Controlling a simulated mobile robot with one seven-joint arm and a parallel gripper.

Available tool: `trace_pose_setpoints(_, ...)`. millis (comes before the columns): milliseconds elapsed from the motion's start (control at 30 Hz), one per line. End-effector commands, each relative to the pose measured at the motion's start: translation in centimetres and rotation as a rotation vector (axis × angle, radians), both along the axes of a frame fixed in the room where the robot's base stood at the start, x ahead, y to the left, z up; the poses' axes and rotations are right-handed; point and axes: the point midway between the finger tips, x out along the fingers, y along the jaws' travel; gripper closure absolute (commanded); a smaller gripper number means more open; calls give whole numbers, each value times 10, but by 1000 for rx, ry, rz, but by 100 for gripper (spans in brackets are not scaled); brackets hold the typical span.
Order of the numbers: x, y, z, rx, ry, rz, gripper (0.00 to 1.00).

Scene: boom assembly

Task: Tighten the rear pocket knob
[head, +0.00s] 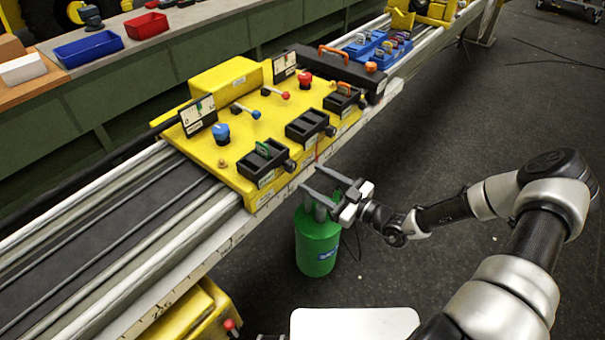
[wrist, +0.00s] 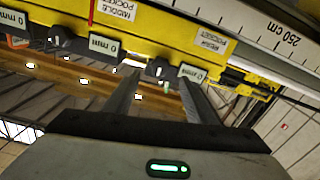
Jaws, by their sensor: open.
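The yellow fixture (head: 235,150) carries three black pockets in a row along its right side. The rear pocket (head: 262,162) is the nearest one in the head view, with a green piece in it. Its dark rear pocket knob (head: 290,165) sticks out of its right side. In the wrist view a dark knob (wrist: 160,69) shows between my fingertips in the picture, near the "REAR POCKET" label (wrist: 213,42). My gripper (head: 311,178) is open and empty, just in front of the knob. It also shows in the wrist view (wrist: 158,80). I cannot tell whether fingers and knob touch.
The middle pocket (head: 310,127) and its knob (head: 331,131) lie beyond, then the far pocket (head: 343,102). A green gas bottle (head: 317,242) stands on the floor below my gripper. The rail with its ruler edge (head: 215,245) runs under the fixture.

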Motion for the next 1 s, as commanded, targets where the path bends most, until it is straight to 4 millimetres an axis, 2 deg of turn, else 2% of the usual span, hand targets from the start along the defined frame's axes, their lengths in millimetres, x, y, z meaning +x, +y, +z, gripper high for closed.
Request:
trace_pose_setpoints(33, -8, -13, -1, -3, 1, -4, 49)
trace_pose_setpoints(200, -34, -44, -1, -2, 2, -2, 49)
trace_pose_setpoints(400, -56, -73, -1, -1, 1, -1, 49)
trace_pose_setpoints(600, -66, -85, 0, 0, 1, 0, 49)
trace_pose_setpoints(1000, -67, -86, 0, 1, 1, 0, 49)
